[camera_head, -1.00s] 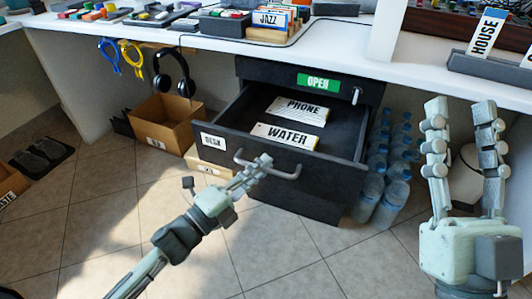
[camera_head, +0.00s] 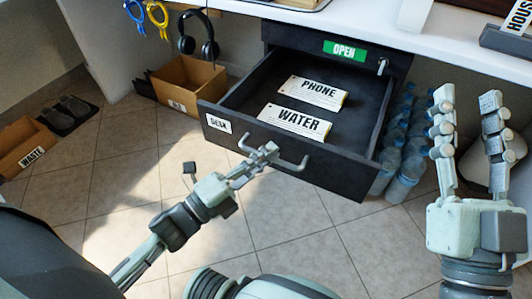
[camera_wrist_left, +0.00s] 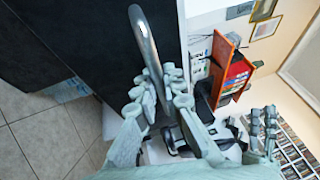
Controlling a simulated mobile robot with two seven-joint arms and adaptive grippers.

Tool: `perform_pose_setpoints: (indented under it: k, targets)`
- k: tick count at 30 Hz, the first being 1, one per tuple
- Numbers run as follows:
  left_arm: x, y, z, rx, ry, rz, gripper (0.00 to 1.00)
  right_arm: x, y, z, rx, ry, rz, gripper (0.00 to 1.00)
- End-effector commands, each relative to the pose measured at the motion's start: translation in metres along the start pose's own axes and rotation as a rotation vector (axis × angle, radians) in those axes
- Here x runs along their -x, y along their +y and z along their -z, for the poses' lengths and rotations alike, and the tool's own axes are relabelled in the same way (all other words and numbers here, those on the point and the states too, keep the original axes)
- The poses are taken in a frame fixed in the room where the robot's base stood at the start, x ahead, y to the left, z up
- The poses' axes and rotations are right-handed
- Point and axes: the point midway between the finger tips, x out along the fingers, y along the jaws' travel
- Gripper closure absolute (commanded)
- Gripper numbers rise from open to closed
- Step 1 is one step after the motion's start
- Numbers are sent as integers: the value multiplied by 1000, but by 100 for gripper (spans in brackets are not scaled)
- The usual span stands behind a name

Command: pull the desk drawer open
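The dark desk drawer (camera_head: 358,166) is pulled well out of the desk, with its inside exposed. In the left wrist view the handle (camera_wrist_left: 143,32) runs between the fingers (camera_wrist_left: 160,92). My right gripper (camera_head: 470,105) is raised at the right, fingers apart and empty.
An OPEN sign (camera_head: 345,51) is on the desk front above the drawer. Water bottles (camera_head: 407,170) stand on the floor right of the drawer. A cardboard box (camera_head: 184,85) and a WASTE box (camera_head: 28,148) are at the left. The tiled floor before the drawer is clear.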

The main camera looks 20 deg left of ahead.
Motion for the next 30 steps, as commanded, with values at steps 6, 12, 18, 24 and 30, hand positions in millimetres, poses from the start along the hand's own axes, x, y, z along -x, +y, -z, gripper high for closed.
perform_pose_setpoints:
  k: [6, 12, 18, 24, 30]
  targets:
    - [0, 0, -1, 0, -1, -1, 81, 0, 0, 0, 0, 0, 0, 60]
    - [3, 0, 0, 0, -1, -1, 81, 0, 0, 0, 1, -2, 1, 60]
    - [32, 2, 0, 2, -2, -6, 81, 0, 0, 0, 1, -1, 0, 60]
    - [76, 1, 0, 2, -3, -6, 81, 0, 0, 0, 1, 0, 0, 60]
    - [108, 1, 0, 0, -3, -4, 81, 0, 0, 0, 1, 0, 0, 60]
